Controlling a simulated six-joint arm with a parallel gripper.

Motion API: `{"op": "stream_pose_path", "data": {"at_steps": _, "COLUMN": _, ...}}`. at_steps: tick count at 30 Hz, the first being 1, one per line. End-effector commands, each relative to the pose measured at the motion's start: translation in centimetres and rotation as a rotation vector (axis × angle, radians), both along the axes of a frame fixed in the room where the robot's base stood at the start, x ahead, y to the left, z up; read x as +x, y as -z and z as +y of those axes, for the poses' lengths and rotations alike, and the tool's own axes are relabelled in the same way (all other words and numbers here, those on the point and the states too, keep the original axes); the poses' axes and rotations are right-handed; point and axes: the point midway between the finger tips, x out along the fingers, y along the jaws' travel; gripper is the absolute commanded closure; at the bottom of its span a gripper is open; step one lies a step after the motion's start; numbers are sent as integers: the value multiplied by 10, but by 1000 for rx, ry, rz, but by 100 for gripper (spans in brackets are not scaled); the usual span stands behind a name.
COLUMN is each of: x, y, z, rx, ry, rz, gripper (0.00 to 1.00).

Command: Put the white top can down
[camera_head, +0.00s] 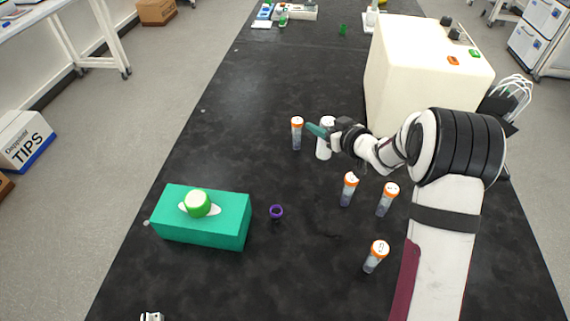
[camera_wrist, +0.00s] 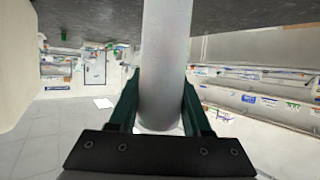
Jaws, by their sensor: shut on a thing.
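The white top can (camera_head: 323,150) is a pale upright cylinder near the middle of the black bench in the head view. My gripper (camera_head: 318,131) reaches in from the right, with its green fingers around the can's upper part. In the wrist view the can (camera_wrist: 165,60) runs from the top edge down between the two green fingers of my gripper (camera_wrist: 160,98), which are shut on it. I cannot tell whether its base touches the bench.
An orange-capped tube (camera_head: 297,135) stands just left of the can. Several similar tubes (camera_head: 348,190) stand nearer. A purple ring (camera_head: 276,212) and a green block (camera_head: 200,233) are at front left. A large cream machine (camera_head: 415,75) stands behind my arm.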

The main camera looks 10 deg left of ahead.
Motion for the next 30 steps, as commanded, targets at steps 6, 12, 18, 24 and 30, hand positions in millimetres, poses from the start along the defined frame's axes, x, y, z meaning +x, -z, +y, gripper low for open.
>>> {"op": "stream_pose_path", "data": {"at_steps": 6, "x": 12, "y": 41, "z": 66, "rx": 0, "ry": -7, "rz": 3, "gripper": 100}}
{"op": "stream_pose_path", "data": {"at_steps": 12, "x": 22, "y": 63, "z": 103, "rx": 0, "ry": -3, "rz": 1, "gripper": 100}}
{"op": "stream_pose_path", "data": {"at_steps": 18, "x": 23, "y": 99, "z": 106, "rx": -1, "ry": -1, "rz": 2, "gripper": 100}}
{"op": "stream_pose_path", "data": {"at_steps": 24, "x": 23, "y": 105, "z": 106, "rx": 0, "ry": -1, "rz": 0, "gripper": 100}}
{"op": "stream_pose_path", "data": {"at_steps": 30, "x": 23, "y": 108, "z": 106, "rx": -1, "ry": -1, "rz": 0, "gripper": 100}}
